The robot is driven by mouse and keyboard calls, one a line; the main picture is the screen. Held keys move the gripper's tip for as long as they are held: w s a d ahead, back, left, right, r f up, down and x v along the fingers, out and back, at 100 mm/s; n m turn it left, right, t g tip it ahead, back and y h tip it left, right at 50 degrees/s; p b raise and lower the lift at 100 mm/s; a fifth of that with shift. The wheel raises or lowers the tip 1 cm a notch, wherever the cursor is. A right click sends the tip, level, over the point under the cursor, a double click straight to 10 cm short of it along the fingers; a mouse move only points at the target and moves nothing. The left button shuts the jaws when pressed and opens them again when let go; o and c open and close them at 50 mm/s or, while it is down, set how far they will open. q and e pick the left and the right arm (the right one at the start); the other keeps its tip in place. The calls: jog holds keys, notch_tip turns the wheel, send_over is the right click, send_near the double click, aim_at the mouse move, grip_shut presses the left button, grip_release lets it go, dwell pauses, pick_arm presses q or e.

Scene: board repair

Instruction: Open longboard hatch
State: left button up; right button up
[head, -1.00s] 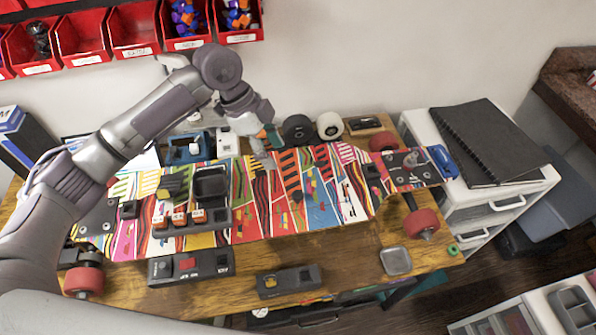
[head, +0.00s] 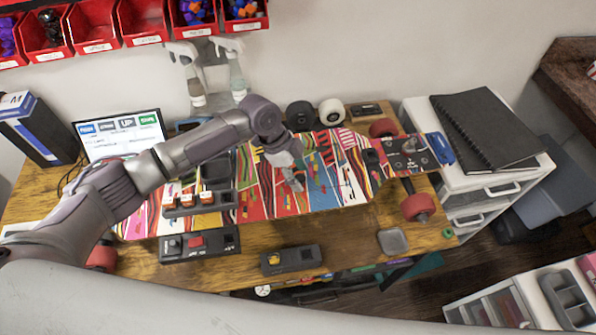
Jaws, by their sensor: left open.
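The longboard (head: 345,185) lies across the wooden workbench, its underside up with a colourful striped pattern. Its right truck and red wheels (head: 418,207) show; my arm covers much of its left end. A dark hatch-like compartment (head: 222,170) sits on the board's left half, partly behind my arm; whether its lid is open I cannot tell. My left gripper (head: 294,182) is over the middle of the board, pointing down, open and empty. Whether it touches the board I cannot tell. My right gripper is not in view.
A black box with a red switch (head: 200,243) and a smaller black and yellow device (head: 290,260) lie along the bench's front. Spray bottles (head: 238,80), loose wheels (head: 330,112) and a small screen (head: 118,136) stand behind. A notebook (head: 485,128) lies on the right cabinet.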

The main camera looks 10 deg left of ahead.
pick_arm(q)
jog(key=c, duration=0.6)
grip_shut()
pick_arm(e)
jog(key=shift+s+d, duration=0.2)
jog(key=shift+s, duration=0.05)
pick_arm(q)
jog(key=shift+r, duration=0.1)
